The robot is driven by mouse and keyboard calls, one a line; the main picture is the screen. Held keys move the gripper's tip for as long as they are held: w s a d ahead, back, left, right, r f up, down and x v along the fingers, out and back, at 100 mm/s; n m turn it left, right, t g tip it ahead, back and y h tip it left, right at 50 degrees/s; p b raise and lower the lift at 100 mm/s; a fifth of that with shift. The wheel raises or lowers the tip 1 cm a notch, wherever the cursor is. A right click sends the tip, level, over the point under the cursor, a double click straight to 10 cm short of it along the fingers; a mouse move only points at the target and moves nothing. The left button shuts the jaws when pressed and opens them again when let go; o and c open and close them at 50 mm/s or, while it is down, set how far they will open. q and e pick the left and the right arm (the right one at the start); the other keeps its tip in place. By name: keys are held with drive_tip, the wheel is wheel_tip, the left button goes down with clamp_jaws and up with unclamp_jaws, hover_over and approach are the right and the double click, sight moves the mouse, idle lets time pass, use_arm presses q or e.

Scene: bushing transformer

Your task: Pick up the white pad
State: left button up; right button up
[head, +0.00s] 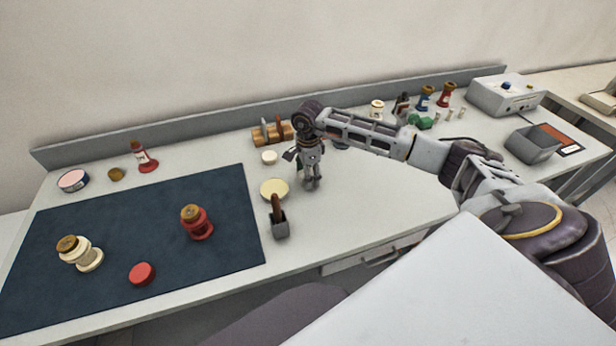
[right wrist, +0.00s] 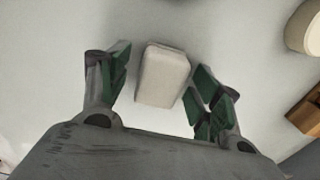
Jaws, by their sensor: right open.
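The white pad (right wrist: 163,75) is a small off-white block with rounded edges on the pale table. In the right wrist view it lies between and slightly beyond the two green-padded fingers of my right gripper (right wrist: 162,92), with a gap on each side. In the head view my right gripper (head: 312,182) points down over the table, and I cannot make out the pad there; the gripper seems to hide it. The right gripper is open and empty. My left gripper is not in view.
A wooden rack (head: 272,133), a white round piece (head: 269,157), a cream disc (head: 275,189) and a grey holder (head: 280,227) stand left of the right gripper. A dark mat (head: 125,245) with red and cream parts lies further left.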

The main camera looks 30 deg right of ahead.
drive_tip(key=c, duration=1)
drive_tip(key=shift+r, duration=0.1)
drive_tip(key=shift+r+b, duration=0.8)
drive_tip(key=shift+r, duration=4.1)
